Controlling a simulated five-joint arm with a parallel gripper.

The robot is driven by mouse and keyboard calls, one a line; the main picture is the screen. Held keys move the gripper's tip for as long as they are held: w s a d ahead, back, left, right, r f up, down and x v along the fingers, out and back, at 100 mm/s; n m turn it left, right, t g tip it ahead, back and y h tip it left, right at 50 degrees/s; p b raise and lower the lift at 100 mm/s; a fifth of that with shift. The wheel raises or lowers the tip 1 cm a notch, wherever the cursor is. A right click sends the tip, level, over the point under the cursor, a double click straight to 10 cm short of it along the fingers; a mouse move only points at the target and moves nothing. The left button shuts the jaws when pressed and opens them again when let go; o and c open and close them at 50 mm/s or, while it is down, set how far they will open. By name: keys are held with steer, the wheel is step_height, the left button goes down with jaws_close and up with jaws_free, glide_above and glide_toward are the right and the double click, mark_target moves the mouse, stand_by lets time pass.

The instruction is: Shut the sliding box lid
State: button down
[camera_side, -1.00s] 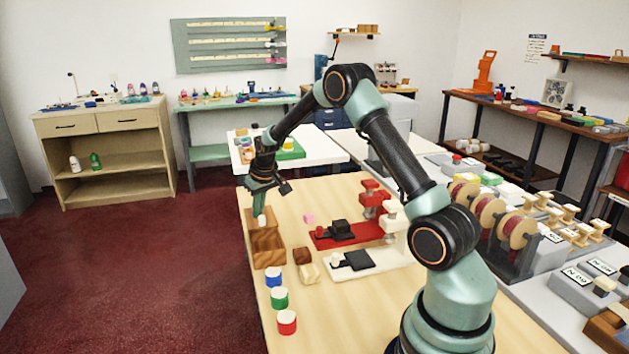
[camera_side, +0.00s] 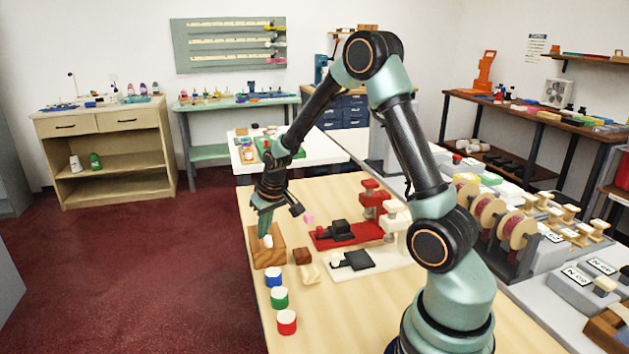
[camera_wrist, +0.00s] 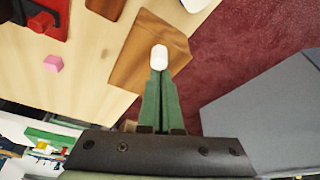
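The wooden box (camera_side: 272,259) stands at the left edge of the pale table, its lid (camera_wrist: 139,48) on top. I see no open gap in it, but part of the top is hidden by my gripper. A white rounded knob (camera_side: 268,241) stands up from the lid, and it also shows in the wrist view (camera_wrist: 159,56). My gripper (camera_wrist: 159,77) points down with its green fingers together, tips right at the knob on its far side in the side view. They look shut and beside the knob, not around it; contact is hard to confirm.
A dark brown block (camera_side: 302,256) and a cream block (camera_side: 310,274) lie right of the box. Blue (camera_side: 274,277), green (camera_side: 279,298) and red (camera_side: 287,321) white-topped jars stand in front. A pink block (camera_side: 309,218) and red stand (camera_side: 345,236) are further right.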

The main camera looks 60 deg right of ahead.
mark_target(253, 235)
steer(key=shift+s+f, duration=0.1)
steer(key=shift+w+d, duration=0.3)
steer(key=shift+w, duration=0.65)
steer(key=shift+w+d, duration=0.25)
steer(key=shift+w, duration=0.65)
steer(key=shift+w+r, duration=0.1)
steer(key=shift+r, duration=0.25)
steer(key=s+a+r+n+t, duration=0.1)
steer(key=s+a+r, duration=0.35)
steer(key=r, duration=0.35)
steer(key=s+a+r+n, duration=0.1)
steer(key=s+a+r, duration=0.35)
steer(key=r, duration=0.35)
steer(key=s+a+n+y, duration=0.1)
steer(key=s+a, duration=0.6)
steer(key=s, duration=0.3)
steer(key=shift+s+r+n+t, duration=0.3)
steer(key=shift+r+t, duration=0.1)
